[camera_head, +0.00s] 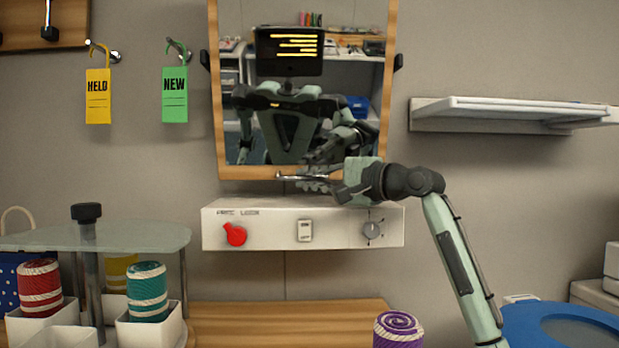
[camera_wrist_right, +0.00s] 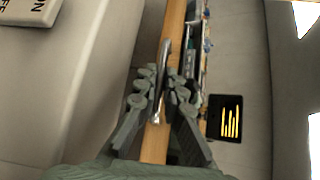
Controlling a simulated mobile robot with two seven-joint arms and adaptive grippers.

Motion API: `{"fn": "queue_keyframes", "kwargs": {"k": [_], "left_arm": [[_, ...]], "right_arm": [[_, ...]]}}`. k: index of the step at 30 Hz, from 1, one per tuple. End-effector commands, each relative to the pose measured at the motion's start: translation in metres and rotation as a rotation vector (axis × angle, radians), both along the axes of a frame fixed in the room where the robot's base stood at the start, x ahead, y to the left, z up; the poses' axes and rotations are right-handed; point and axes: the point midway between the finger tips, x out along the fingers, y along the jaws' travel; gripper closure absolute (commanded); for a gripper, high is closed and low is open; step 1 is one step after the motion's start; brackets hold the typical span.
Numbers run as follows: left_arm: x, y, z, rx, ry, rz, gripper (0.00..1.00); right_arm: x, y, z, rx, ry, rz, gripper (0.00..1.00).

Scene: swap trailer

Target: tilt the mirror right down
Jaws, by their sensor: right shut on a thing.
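The mirror (camera_head: 391,100) has a wooden frame and hangs on the wall at the upper middle of the head view, between two dark side pivots. Its glass reflects my own body and a dark screen with yellow lines. A thin metal handle (camera_head: 293,178) runs along the lower edge of the frame. My right gripper (camera_head: 312,185) reaches in from the right and is shut on this handle. In the right wrist view the fingers (camera_wrist_right: 165,88) sit on both sides of the metal handle (camera_wrist_right: 158,95), against the wooden frame (camera_wrist_right: 153,146). My left gripper is not in view.
A white panel (camera_head: 270,231) with a red knob (camera_head: 235,234) and a grey dial (camera_head: 373,231) sits just below the mirror. A white shelf (camera_head: 510,108) is to the right. Two hanging tags are at left. A glass shelf (camera_head: 120,238) stands over twine spools at lower left.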

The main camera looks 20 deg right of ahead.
Motion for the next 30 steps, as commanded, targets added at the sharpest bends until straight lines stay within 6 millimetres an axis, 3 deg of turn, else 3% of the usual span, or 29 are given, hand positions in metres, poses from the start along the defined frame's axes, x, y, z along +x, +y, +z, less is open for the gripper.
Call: {"fn": "queue_keyframes", "kwargs": {"k": [1, 2, 6, 18, 30], "left_arm": [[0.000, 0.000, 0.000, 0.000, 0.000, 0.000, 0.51], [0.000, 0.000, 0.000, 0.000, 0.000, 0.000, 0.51], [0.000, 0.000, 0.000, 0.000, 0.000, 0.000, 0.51], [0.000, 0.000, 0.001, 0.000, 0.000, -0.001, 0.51], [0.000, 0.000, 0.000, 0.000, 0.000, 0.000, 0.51]], "right_arm": [[0.001, -0.002, 0.002, 0.001, -0.004, -0.007, 1.00], [0.001, -0.002, 0.002, 0.001, -0.004, -0.007, 0.88], [0.001, -0.002, 0.001, 0.001, -0.003, -0.005, 0.70], [-0.006, -0.005, 0.001, 0.000, -0.002, -0.004, 0.70], [-0.074, -0.043, 0.001, -0.003, -0.003, -0.006, 0.70]]}}
